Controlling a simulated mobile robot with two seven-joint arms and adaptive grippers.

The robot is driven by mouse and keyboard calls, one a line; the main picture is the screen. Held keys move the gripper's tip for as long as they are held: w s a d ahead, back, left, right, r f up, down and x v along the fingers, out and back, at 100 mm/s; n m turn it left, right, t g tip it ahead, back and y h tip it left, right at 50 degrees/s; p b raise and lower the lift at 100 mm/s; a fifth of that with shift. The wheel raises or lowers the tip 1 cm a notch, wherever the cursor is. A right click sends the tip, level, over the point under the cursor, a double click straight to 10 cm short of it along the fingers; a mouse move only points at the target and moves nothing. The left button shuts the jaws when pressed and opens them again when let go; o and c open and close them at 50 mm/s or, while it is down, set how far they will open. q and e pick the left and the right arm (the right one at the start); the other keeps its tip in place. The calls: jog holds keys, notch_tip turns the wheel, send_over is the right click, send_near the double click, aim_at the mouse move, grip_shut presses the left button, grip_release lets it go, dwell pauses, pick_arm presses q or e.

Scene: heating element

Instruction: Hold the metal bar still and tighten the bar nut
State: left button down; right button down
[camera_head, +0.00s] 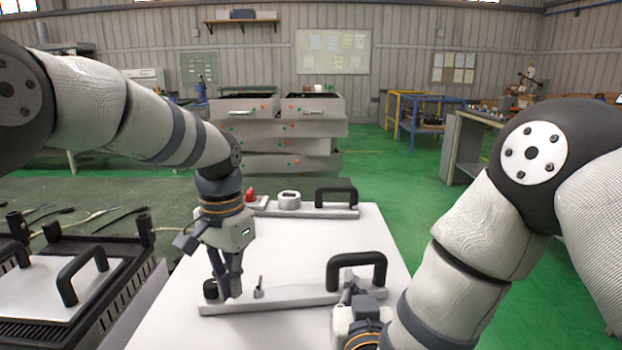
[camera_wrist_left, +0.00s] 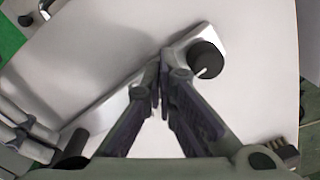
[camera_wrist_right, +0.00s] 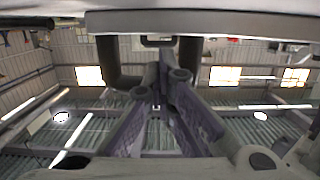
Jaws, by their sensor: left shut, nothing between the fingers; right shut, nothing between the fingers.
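The near metal bar (camera_head: 300,298) lies on the white table top. It has a black knob (camera_head: 210,289) at its left end, a small upright metal pin (camera_head: 259,287) and a black handle (camera_head: 357,270) at its right end. I cannot tell which part is the bar nut. My left gripper (camera_head: 231,290) points down, shut and empty, between knob and pin; the knob (camera_wrist_left: 206,60) shows beside its fingertips in the left wrist view. My right gripper (camera_head: 349,282) is shut and empty at the handle; the right wrist view shows the handle (camera_wrist_right: 112,62) behind its fingers. Contact is unclear.
A second bar (camera_head: 310,211) with a black handle (camera_head: 336,196), a metal ring (camera_head: 289,200) and a red part (camera_head: 250,195) lies at the table's far edge. A black grill-like unit (camera_head: 90,310) stands at the left. The white table top (camera_head: 380,230) is clear between the bars.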

pick_arm(q)
jog(key=shift+s+a, duration=0.2)
jog(key=shift+a, duration=0.1)
notch_tip(320, 180, up, 6)
dwell(0.5)
jog(key=shift+s+d+f+t+h, duration=0.35)
jog(key=shift+d+f, duration=0.25)
jog(key=shift+f, duration=0.4)
jog(key=shift+s+d+f+t+h, duration=0.1)
jog(key=shift+s+d+f+t, duration=0.35)
jog(key=shift+f, duration=0.6)
jog(key=shift+s+d+f+t+h, duration=0.15)
jog(key=shift+d+f+t+h, duration=0.2)
jog(key=shift+d+f, duration=0.55)
jog(key=shift+a+f, duration=0.1)
jog(key=shift+f, duration=0.05)
